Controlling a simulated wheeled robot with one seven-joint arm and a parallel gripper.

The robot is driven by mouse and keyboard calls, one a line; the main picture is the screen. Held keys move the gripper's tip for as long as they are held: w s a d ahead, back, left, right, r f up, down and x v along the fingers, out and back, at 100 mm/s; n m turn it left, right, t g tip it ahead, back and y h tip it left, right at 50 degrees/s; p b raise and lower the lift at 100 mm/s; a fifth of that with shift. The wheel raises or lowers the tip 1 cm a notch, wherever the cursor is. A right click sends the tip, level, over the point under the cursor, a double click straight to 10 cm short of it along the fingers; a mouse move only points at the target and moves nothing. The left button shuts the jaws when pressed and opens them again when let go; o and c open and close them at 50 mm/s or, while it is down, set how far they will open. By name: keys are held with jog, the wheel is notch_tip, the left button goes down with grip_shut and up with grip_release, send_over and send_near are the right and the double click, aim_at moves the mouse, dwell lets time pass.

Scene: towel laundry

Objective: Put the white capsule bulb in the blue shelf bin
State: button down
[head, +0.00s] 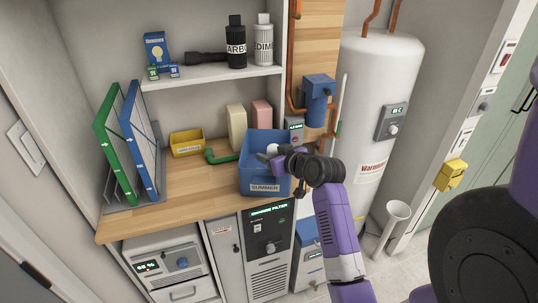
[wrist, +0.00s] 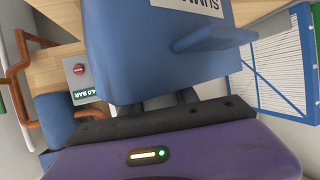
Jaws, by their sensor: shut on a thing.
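The blue shelf bin (head: 252,172), labelled SUMMER, stands on the wooden worktop at its front right. In the wrist view the bin (wrist: 140,50) fills the upper middle and hides my fingertips. My gripper (head: 271,157) reaches over the bin's right side, with its tip at the bin's opening. A white rounded thing, which looks like the white capsule bulb (head: 272,148), shows at my fingertips, and my gripper is shut on it. Most of the bulb is hidden, and I cannot tell whether it touches the bin.
A yellow bin (head: 187,142), a green pipe piece (head: 222,157) and a blue filter housing (head: 319,98) are near the bin. Green and blue framed panels (head: 143,140) stand at left. A white tank (head: 378,100) stands at right. The worktop's front left is clear.

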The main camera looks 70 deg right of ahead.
jog(key=shift+f+b, duration=0.5)
jog(key=shift+f, duration=0.15)
jog(key=c, duration=1.1)
grip_release()
jog(key=shift+f, duration=0.1)
jog(key=shift+o, duration=0.9)
jog(key=shift+a+f, duration=0.1)
jog(key=shift+f, duration=0.05)
jog(key=shift+s+r+p, duration=0.1)
jog(key=shift+r+p, duration=0.2)
jog(key=r+b+v, duration=0.1)
jog(key=v, duration=1.1)
jog(key=shift+r, duration=0.2)
